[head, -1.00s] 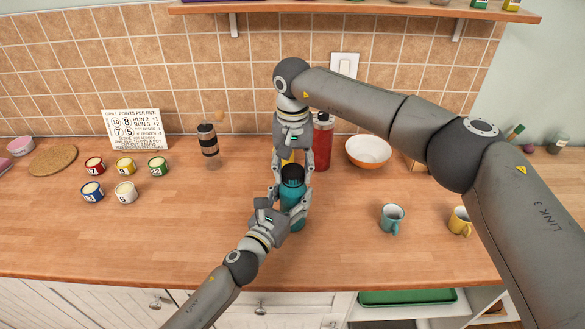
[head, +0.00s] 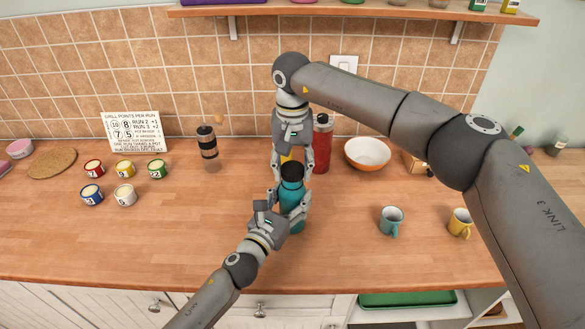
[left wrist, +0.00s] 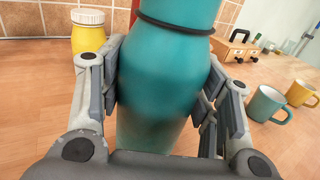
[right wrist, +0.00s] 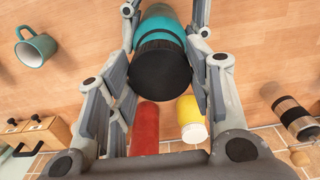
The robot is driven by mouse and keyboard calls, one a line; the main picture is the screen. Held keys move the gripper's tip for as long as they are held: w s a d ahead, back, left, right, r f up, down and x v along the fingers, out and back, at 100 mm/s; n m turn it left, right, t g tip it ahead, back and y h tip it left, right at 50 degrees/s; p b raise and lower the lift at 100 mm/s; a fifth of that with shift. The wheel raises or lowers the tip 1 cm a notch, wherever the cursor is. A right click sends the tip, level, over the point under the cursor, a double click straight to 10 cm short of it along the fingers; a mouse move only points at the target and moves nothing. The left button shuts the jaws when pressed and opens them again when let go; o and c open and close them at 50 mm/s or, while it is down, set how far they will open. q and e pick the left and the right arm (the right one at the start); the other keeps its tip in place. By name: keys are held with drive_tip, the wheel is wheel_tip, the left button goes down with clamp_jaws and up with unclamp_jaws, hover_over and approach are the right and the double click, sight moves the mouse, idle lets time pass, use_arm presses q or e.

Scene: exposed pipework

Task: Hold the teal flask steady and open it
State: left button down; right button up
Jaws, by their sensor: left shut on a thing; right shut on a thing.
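The teal flask (head: 291,200) stands upright on the wooden counter, with a black lid (head: 292,171) at its top. My left gripper (head: 287,204) is shut on the flask's body from the front; the left wrist view shows the teal body (left wrist: 165,75) between its pads, below a black ring. My right gripper (head: 292,165) reaches down from above and is shut on the lid. In the right wrist view the black lid (right wrist: 160,68) sits between its fingers, in line with the flask. I cannot tell whether the lid has loosened.
A red bottle (head: 322,145) and a yellow bottle (left wrist: 88,30) stand close behind the flask. A teal mug (head: 391,221), a yellow mug (head: 460,222) and an orange bowl (head: 368,153) are to the right. A grinder (head: 208,148) and several small tins are left. Counter beside the flask is clear.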

sight(292, 168)
drive_tip(key=shift+r, duration=0.35)
drive_tip(key=shift+r, duration=2)
use_arm(q)
drive_tip(key=shift+c, duration=1.9)
unclamp_jaws()
